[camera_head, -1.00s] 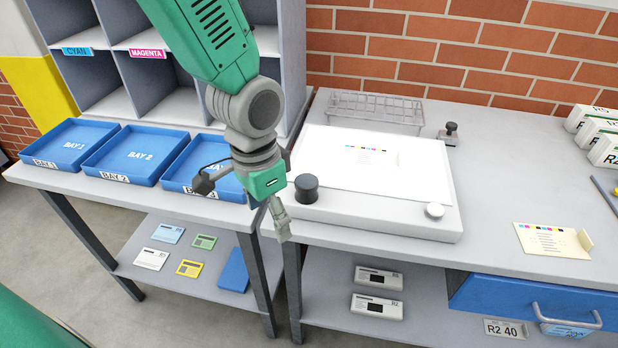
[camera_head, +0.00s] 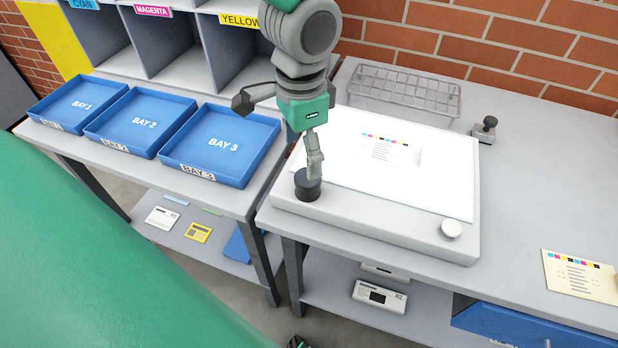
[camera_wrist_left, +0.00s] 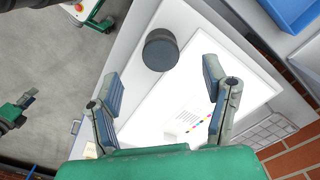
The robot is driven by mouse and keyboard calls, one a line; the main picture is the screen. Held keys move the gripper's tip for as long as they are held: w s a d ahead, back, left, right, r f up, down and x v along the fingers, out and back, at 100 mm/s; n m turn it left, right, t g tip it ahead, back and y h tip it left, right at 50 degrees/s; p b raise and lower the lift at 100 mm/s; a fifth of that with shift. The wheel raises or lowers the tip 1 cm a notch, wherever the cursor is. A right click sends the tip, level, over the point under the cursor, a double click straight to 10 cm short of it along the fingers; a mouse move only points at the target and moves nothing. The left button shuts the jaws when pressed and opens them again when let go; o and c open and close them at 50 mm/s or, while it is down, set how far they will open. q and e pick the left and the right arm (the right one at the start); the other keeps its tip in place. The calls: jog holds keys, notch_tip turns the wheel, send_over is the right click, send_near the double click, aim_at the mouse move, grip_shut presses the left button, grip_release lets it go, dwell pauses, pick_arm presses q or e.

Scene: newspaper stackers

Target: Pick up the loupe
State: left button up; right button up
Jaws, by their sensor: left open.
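The loupe, a dark, short cylinder (camera_head: 307,187), stands upright on the front left corner of the white light table (camera_head: 380,228). My left gripper (camera_head: 314,158) is above and just behind it in the head view, its fingers partly overlapping the loupe's top. In the left wrist view the two fingers (camera_wrist_left: 163,84) are spread wide with nothing between them. The loupe (camera_wrist_left: 160,52) shows there beyond the fingertips, roughly centred between them. A green and grey part, seemingly my right gripper (camera_wrist_left: 18,110), shows at the left edge of the wrist view, too small to read.
A printed sheet (camera_head: 388,148) lies on the light table. A white knob (camera_head: 451,230) sits at its front right corner. A wire rack (camera_head: 402,92) and a small dark-handled stamp (camera_head: 487,128) stand behind. Blue bay trays (camera_head: 220,150) are to the left.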

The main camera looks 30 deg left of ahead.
aim_at(308, 181)
pick_arm(q)
jog(key=f, duration=0.3)
jog(key=shift+w+d+f, duration=0.1)
jog(key=shift+w+f, duration=0.1)
jog(key=shift+w, duration=0.1)
notch_tip(308, 181, down, 5)
jog(key=shift+w+d+f, duration=0.1)
jog(key=shift+w+d, duration=0.05)
jog(key=c, duration=1.3)
